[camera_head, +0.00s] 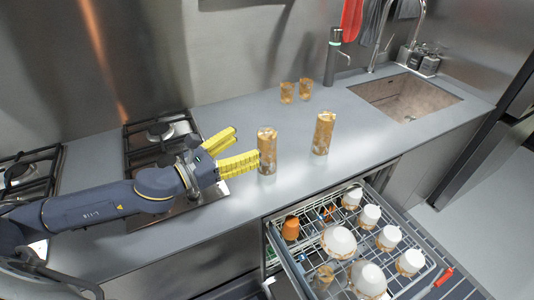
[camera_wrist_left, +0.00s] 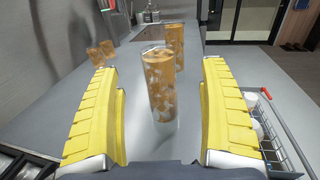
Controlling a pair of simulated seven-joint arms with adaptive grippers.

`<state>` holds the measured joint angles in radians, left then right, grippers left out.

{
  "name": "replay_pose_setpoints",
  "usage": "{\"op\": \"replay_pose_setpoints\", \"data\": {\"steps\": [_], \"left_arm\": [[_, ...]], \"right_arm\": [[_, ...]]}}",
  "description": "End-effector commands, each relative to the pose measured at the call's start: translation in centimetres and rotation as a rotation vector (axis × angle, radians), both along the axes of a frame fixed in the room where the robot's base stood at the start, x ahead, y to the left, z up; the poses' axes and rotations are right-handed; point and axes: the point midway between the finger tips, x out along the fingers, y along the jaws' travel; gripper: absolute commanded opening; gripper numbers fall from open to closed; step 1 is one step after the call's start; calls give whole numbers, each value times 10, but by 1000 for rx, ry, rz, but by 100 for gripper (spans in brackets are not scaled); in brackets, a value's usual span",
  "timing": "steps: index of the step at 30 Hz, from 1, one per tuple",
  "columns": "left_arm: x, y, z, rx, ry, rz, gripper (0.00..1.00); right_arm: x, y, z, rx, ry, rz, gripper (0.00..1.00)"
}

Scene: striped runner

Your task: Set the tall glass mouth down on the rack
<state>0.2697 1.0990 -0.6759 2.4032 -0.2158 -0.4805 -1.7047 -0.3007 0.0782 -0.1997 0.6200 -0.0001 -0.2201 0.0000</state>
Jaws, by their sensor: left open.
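Two tall patterned amber glasses stand upright on the grey counter. The nearer tall glass (camera_head: 267,152) is just beyond my left gripper (camera_head: 246,148); the other tall glass (camera_head: 323,134) stands further right. My left gripper is open, its yellow fingers pointing at the nearer glass. In the left wrist view, the nearer glass (camera_wrist_left: 160,88) appears between the fingers (camera_wrist_left: 160,72), ahead of them, with nothing gripped. The farther glass (camera_wrist_left: 176,42) shows behind it. The rack (camera_head: 277,245) is in the pulled-out drawer below the counter's front edge. My right gripper is out of view.
The rack holds several white bowls and cups, including a large bowl (camera_head: 338,241), and an orange cup (camera_head: 291,228). Two short amber glasses (camera_head: 287,92) stand at the back. A gas hob (camera_head: 160,133) lies under my left arm; a sink (camera_head: 405,97) is at right.

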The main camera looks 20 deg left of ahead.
Motion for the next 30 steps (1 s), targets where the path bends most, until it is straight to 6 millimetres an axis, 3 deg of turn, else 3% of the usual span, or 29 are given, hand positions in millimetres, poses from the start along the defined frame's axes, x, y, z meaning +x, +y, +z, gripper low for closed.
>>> {"op": "replay_pose_setpoints", "data": {"steps": [7, 19, 30], "left_arm": [[18, -13, 1, -2, -1, 0, 79], [31, -21, 1, -2, 0, -1, 79], [65, -41, 2, -1, 1, 0, 79]], "right_arm": [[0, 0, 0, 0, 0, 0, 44], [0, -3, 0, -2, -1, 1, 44], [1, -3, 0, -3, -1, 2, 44]]}}
